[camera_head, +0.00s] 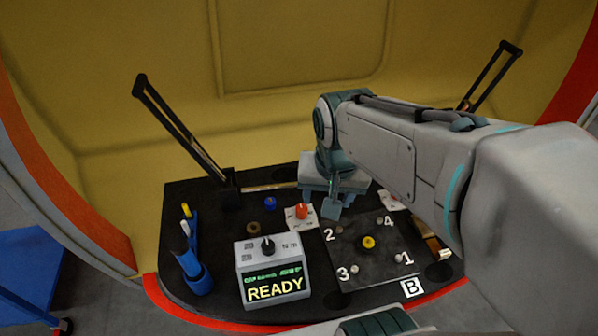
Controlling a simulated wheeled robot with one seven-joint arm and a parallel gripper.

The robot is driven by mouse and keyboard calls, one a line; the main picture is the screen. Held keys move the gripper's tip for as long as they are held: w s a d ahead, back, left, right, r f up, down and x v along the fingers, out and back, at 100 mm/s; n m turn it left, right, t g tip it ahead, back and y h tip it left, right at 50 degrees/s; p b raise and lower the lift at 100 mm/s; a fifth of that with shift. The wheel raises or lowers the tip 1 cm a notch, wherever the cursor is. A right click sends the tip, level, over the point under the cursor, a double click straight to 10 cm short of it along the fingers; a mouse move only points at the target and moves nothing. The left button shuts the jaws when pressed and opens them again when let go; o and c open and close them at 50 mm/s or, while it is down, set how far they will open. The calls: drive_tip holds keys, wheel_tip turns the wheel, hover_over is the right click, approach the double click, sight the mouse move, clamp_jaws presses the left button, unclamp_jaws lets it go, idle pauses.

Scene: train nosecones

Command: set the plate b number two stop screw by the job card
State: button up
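Plate B (375,278) is a dark square plate on the black bench, with a yellow-topped boss (369,242) at its middle. Small grey screws stand near the painted numbers 1, 3 and 4. The number 2 (330,235) is at its far left corner; the screw there is hard to make out. My gripper (333,208) points down just above and behind that corner. Its finger opening is not clear, and I see nothing held. A white card (301,222) with an orange-red knob (302,210) on it lies left of my gripper. Another white card (390,200) is partly hidden by my arm.
A grey box (272,273) with a black dial and a green display reading READY stands left of the plate. A blue holder (199,279) with tools is at far left. Blue (270,203) and brown (254,228) knobs stand behind the box. A black strut (180,130) rises at left.

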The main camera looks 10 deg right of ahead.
drive_tip(key=w+f+m+g+b, duration=0.1)
drive_tip(key=w+f+m+b, duration=0.55)
drive_tip(key=w+m, duration=0.4)
drive_tip(key=m+g+b, duration=0.1)
drive_tip(key=m+b, duration=0.4)
drive_tip(key=m, duration=0.8)
hover_over(301, 209)
wheel_tip(301, 209, down, 10)
wheel_tip(301, 209, down, 13)
drive_tip(key=shift+d+f+b, duration=0.1)
drive_tip(key=shift+d+b, duration=0.05)
drive_tip(key=shift+b, duration=0.8)
drive_tip(key=c, duration=1)
